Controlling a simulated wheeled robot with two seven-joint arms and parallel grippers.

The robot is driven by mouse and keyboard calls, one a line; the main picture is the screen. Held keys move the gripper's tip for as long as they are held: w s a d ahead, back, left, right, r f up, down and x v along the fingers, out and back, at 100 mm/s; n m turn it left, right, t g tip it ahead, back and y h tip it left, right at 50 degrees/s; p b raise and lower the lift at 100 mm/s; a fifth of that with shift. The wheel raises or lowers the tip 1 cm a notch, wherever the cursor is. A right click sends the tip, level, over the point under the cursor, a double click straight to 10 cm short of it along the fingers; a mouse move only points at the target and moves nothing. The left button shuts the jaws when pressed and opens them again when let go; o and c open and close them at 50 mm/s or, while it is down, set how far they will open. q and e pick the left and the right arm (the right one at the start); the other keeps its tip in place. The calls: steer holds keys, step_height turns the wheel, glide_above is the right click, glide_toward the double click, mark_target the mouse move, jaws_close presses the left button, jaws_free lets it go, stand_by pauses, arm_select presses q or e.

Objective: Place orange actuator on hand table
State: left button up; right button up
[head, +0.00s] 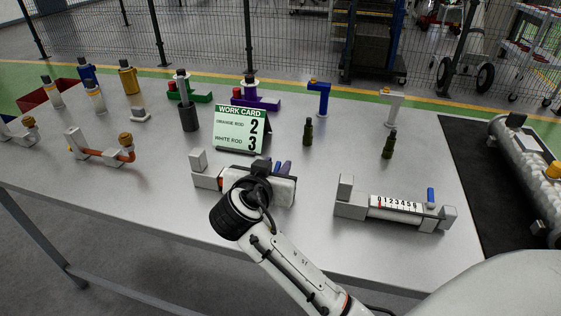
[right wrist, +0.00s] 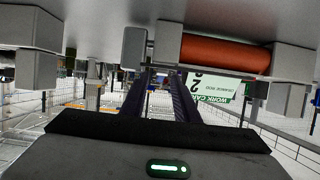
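In the right wrist view, which looks upside down, an orange cylinder (right wrist: 225,53) lies between grey end blocks. I take this to be the orange actuator. In the head view its grey end block (head: 206,178) shows on the grey table (head: 150,210), with the cylinder hidden behind my right gripper (head: 281,167). In the wrist view the two dark fingers of that gripper (right wrist: 158,80) stand apart, with nothing visible between them. They are close to the cylinder, but contact cannot be told. My left gripper is out of view. I cannot tell which surface is the hand table.
A work card (head: 240,130) stands just behind the gripper. A white-scaled unit (head: 398,207) lies to the right. Several bottles and fittings line the back. A black mat (head: 490,190) bears a large cylinder.

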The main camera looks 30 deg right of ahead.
steer(key=v, duration=0.5)
steer(key=shift+s, duration=0.1)
